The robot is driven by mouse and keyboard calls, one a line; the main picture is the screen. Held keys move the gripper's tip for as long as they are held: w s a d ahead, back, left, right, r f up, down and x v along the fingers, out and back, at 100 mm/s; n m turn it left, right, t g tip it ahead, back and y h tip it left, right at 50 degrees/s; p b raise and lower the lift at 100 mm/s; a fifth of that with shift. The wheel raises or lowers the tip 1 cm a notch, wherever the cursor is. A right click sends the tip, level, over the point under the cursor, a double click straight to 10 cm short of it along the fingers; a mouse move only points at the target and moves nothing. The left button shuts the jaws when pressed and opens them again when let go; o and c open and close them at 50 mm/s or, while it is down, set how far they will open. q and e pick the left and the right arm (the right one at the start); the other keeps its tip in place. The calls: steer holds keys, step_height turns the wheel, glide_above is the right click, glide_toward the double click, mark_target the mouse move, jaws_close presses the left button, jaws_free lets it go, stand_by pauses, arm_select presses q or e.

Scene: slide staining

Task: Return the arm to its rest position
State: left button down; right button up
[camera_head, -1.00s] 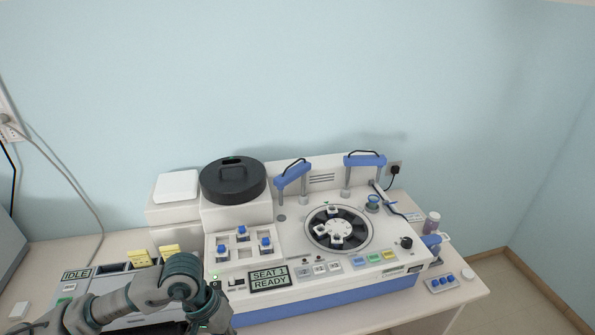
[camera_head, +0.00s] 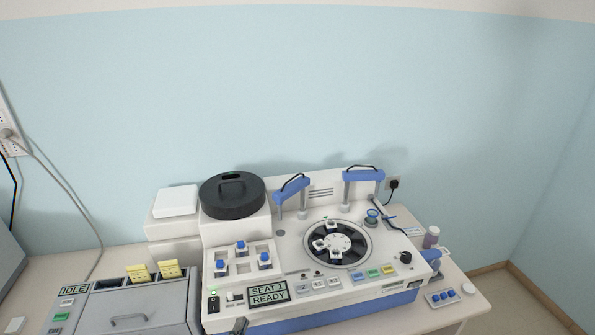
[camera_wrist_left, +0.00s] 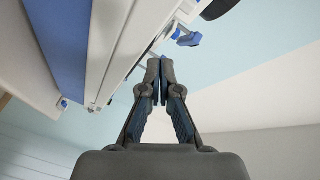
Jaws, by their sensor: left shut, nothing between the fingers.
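My left gripper (camera_wrist_left: 154,78) is shut and empty in the left wrist view, its two fingertips together. In the head view only a small dark tip of it (camera_head: 240,326) shows at the bottom edge, in front of the staining machine (camera_head: 340,305). The rest of my left arm is out of the head view. In the wrist view the machine's white and blue side (camera_wrist_left: 75,45) shows at the left, apart from the fingers. My right gripper is in neither view.
The machine carries a round rotor (camera_head: 338,243), a black lid (camera_head: 232,196) and a "SEAT 1 READY" display (camera_head: 268,293). A grey unit marked "IDLE" (camera_head: 130,318) with yellow holders (camera_head: 138,271) stands at the left. A blue-capped rack (camera_head: 441,298) lies at the right.

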arm_select(q)
steer(key=s+a+f+n+g+y, duration=0.1)
steer(key=s+a+f+n+g, duration=0.3)
steer(key=f, duration=0.4)
steer(key=s+a+f+n+g+y, duration=0.1)
steer(key=s+f+n+g+y, duration=0.2)
steer(key=s+f, duration=0.4)
steer(key=s+a+f+n+g+h, duration=0.1)
steer(key=s+a+f+n+g, duration=0.1)
steer(key=s+f+n+g, duration=0.6)
steer(key=s+f+m, duration=0.2)
steer(key=s+f, duration=0.1)
steer(key=f, duration=1.1)
steer(key=s+f+m, duration=0.1)
steer(key=s+f, duration=0.2)
steer(key=f, duration=1)
steer(key=s+a+f+g, duration=0.1)
steer(key=s+a+f, duration=0.2)
steer(key=s+f, duration=1.4)
steer(key=shift+s+m, duration=0.3)
steer(key=shift+s, duration=0.15)
